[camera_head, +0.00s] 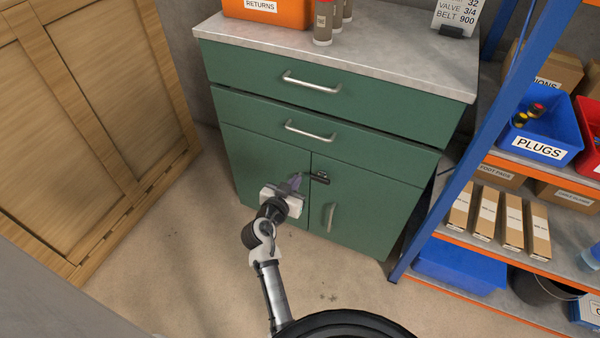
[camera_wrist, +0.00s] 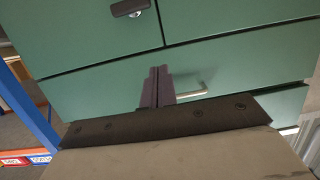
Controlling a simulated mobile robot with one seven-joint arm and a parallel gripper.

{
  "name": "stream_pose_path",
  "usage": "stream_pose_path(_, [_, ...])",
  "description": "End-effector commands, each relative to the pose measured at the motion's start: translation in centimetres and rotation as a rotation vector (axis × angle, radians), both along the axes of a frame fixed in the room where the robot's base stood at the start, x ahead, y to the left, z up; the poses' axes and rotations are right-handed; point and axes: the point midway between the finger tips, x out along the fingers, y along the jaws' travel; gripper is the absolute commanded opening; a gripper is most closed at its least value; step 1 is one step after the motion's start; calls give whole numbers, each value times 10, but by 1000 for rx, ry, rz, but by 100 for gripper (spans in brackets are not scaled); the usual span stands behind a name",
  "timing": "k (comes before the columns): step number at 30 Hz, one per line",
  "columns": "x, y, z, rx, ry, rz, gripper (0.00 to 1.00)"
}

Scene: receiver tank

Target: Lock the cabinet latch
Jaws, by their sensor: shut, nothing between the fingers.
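The green cabinet (camera_head: 250,150) has two drawers above two doors. The small dark latch (camera_head: 320,178) sits high on the right door, beside the seam between the doors. My gripper (camera_head: 296,181) is in front of the left door, just left of the latch. In the wrist view its dark fingers (camera_wrist: 157,86) are together and empty, and appear apart from the latch.
The right door has a vertical handle (camera_head: 330,216); the drawers have bar handles (camera_head: 311,130). A blue-framed shelf (camera_head: 470,150) with bins and boxes stands close on the right. Wooden panels (camera_head: 90,110) stand at the left. The floor (camera_head: 190,260) before the left door is clear.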

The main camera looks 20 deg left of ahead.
Motion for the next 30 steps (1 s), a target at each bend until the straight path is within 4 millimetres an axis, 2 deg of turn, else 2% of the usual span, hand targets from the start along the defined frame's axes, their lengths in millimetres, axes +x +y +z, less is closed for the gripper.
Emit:
stream_pose_path(6, [-2, -9, -11, -12, 16, -29, 0])
stream_pose_path(15, [-2, -9, -11, -12, 15, -28, 0])
stream_pose_path(19, [5, -9, -11, -12, 13, -28, 0])
stream_pose_path(23, [23, -10, -14, -12, 14, -30, 0])
stream_pose_path(30, [73, -12, -26, -12, 14, -30, 0])
